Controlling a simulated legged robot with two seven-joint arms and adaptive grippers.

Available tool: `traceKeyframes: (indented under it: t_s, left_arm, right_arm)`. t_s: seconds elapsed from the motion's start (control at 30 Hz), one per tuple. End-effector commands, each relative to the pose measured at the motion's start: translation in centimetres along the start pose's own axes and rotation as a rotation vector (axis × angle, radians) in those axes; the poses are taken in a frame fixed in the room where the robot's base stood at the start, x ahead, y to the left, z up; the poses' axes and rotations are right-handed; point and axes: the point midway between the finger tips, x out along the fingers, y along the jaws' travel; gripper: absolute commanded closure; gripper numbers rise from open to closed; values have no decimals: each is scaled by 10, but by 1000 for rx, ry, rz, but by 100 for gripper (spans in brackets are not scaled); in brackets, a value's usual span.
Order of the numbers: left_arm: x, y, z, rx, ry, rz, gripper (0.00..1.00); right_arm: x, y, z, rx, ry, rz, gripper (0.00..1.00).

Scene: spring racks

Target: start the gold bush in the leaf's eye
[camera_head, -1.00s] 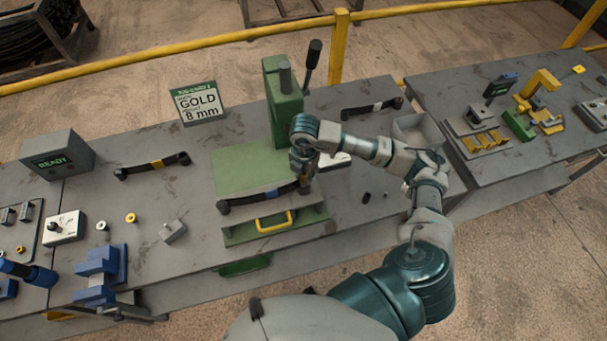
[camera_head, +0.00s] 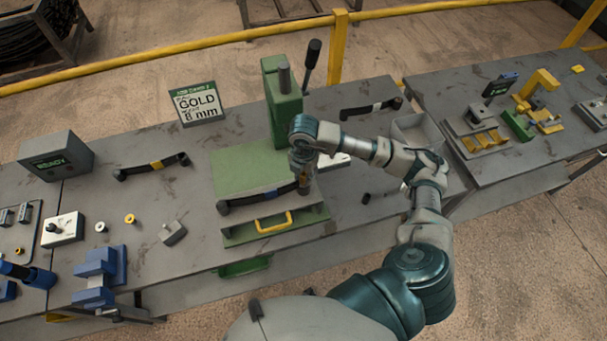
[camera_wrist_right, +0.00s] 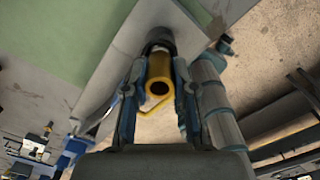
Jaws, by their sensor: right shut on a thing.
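My right gripper (camera_head: 301,186) is over the right end of a dark leaf (camera_head: 255,200) that lies on the bed of the green press (camera_head: 285,105). In the right wrist view the gripper (camera_wrist_right: 159,95) is shut on a gold bush (camera_wrist_right: 158,72), a short tube with its dark bore facing the camera. The leaf's dark eye (camera_wrist_right: 158,42) shows just beyond the bush and roughly in line with it. Whether the bush touches or enters the eye I cannot tell. My left gripper is not in view.
A card (camera_head: 198,103) reads GOLD 8 mm. Another gold bush (camera_head: 130,219) and a silver one (camera_head: 100,227) stand on the bench. More leaves (camera_head: 152,166) lie left and right. A grey bin (camera_head: 418,132) is at right.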

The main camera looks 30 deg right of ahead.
Motion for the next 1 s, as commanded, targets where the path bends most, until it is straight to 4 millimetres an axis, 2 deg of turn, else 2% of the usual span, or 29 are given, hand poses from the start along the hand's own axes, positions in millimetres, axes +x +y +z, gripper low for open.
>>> traceKeyframes:
  t_s: [0.77,0.8,0.9,1.0]
  left_arm:
    - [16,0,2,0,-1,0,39]
    - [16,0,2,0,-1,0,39]
    - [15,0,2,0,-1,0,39]
    - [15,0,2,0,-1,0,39]
  right_arm:
    - [20,0,0,0,0,0,99]
    - [19,0,0,0,0,0,71]
    - [19,0,0,0,0,0,46]
    - [19,0,0,0,0,0,44]
